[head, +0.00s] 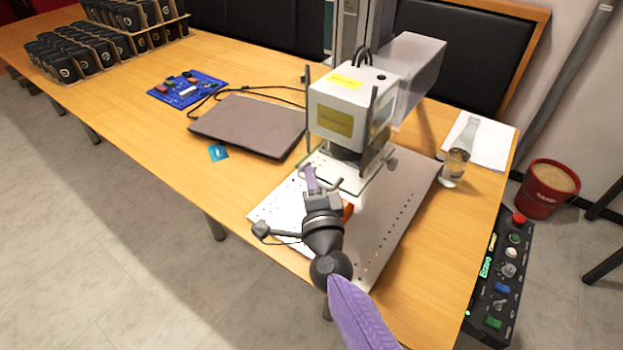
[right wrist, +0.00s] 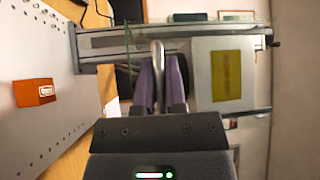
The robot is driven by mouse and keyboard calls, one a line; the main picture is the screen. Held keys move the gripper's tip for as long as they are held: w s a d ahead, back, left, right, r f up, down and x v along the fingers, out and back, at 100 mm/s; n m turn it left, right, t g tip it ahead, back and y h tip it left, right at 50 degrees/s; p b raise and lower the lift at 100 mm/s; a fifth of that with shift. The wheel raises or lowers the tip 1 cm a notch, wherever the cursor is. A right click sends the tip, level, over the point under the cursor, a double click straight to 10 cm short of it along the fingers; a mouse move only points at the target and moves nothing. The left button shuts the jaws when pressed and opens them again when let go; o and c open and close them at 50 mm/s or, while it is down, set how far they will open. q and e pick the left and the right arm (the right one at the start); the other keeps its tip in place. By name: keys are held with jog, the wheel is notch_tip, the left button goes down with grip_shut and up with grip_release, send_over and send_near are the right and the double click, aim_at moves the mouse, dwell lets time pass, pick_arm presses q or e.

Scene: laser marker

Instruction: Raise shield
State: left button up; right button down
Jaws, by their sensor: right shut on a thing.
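The laser marker (head: 345,115), a white box head on a column, stands at the back of a perforated metal plate (head: 400,210). Its clear shield (head: 352,187) shows low at the front of the head, see-through with a thin greenish edge. A metal bar handle (right wrist: 157,50) sits on the shield's front. My right gripper (head: 311,180) is at this handle, its purple fingers (right wrist: 161,85) shut around the bar in the right wrist view. The fingers hide part of the handle. My left gripper is not in view.
An orange block (head: 348,211) lies on the plate, partly behind my right gripper; it shows fully in the wrist view (right wrist: 34,92). A glass (head: 453,168) and a control box (head: 500,280) are right.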

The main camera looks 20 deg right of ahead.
jog(key=c, duration=0.7)
grip_release()
jog(key=s+a+f, duration=0.1)
jog(key=s, duration=0.8)
jog(key=shift+s+f, duration=0.15)
jog(key=shift+s, duration=0.25)
jog(key=shift+a, duration=0.1)
